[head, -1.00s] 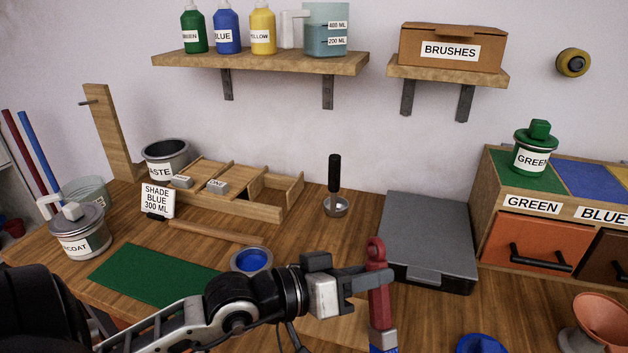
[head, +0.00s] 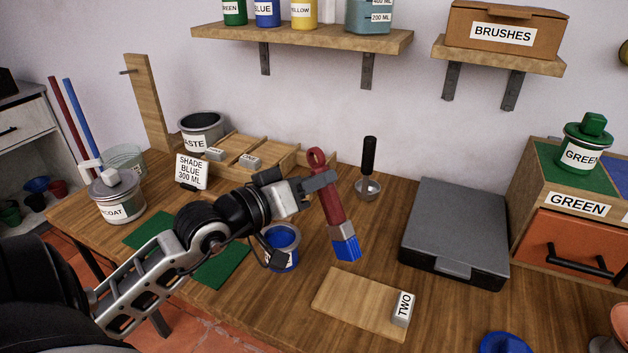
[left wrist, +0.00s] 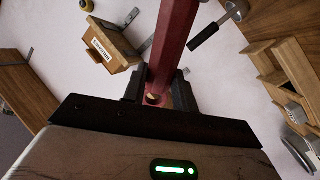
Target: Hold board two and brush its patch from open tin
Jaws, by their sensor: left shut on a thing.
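My left gripper (head: 318,181) is shut on the red handle of a brush (head: 329,205), held above the bench. Its blue bristles point down, just right of the open tin. In the left wrist view the red handle (left wrist: 174,45) runs up between the jaws. The open tin (head: 284,262) of blue paint stands behind my left wrist and is partly hidden. Board two (head: 352,303) lies flat at the bench's front, with a tag reading TWO (head: 402,309) at its right end. No patch is visible on it. My right gripper is not in view.
A grey flat case (head: 455,230) lies right of the board. A green mat (head: 222,265) lies under my left arm. A blue lid (head: 506,343) is at the front right. Bench around the board is clear.

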